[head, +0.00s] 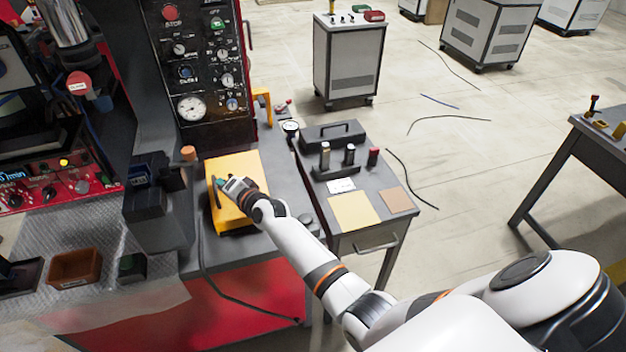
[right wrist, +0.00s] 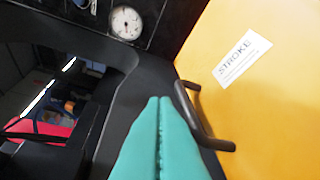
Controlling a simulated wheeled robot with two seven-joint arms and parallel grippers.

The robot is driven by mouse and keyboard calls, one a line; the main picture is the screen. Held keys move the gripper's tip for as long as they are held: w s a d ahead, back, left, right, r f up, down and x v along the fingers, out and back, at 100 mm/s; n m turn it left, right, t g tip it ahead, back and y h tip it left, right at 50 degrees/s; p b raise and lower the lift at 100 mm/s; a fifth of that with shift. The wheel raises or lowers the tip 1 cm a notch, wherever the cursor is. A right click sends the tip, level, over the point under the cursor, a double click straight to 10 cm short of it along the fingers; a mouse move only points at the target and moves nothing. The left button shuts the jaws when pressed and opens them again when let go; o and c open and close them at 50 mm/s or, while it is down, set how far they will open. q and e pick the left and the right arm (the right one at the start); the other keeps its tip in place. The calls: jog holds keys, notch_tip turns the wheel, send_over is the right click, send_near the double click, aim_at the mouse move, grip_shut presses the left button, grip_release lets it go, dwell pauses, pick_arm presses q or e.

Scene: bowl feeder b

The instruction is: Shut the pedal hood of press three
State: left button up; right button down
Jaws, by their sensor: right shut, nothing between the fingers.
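The yellow hood (head: 250,166) is on the grey bench beside the press's black control panel. A dark bar handle (head: 214,192) is on its left side. In the right wrist view the hood (right wrist: 275,110) fills the right side, with a white label reading STROKE and the black handle (right wrist: 212,143). My right gripper (head: 224,184) is over the hood near the handle. Its teal fingertips (right wrist: 158,99) are shut and empty, just left of the handle; I cannot tell whether they touch it. I cannot tell how far the hood is open. My left gripper is not in view.
The control panel (head: 196,70) with gauges and knobs stands behind the hood. A small dark block (head: 145,200) stands left of it. A side table (head: 372,182) with a black toolbox (head: 332,135) is to the right. A brown bin (head: 75,267) lies at lower left.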

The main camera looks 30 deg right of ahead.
aim_at(221, 211)
jog(key=shift+w+a+f, duration=0.2)
jog(key=shift+a+f, duration=0.15)
jog(key=shift+a, duration=0.1)
jog(key=shift+a+f+n+g, duration=0.2)
jog(key=shift+f+n+g, duration=0.1)
jog(key=shift+f, duration=0.05)
jog(key=shift+w+a+f, duration=0.15)
jog(key=shift+a+f, duration=0.2)
jog(key=shift+a, duration=0.1)
jog(key=shift+w+a+f, duration=0.1)
jog(key=shift+a+f, duration=0.15)
jog(key=shift+a, duration=0.05)
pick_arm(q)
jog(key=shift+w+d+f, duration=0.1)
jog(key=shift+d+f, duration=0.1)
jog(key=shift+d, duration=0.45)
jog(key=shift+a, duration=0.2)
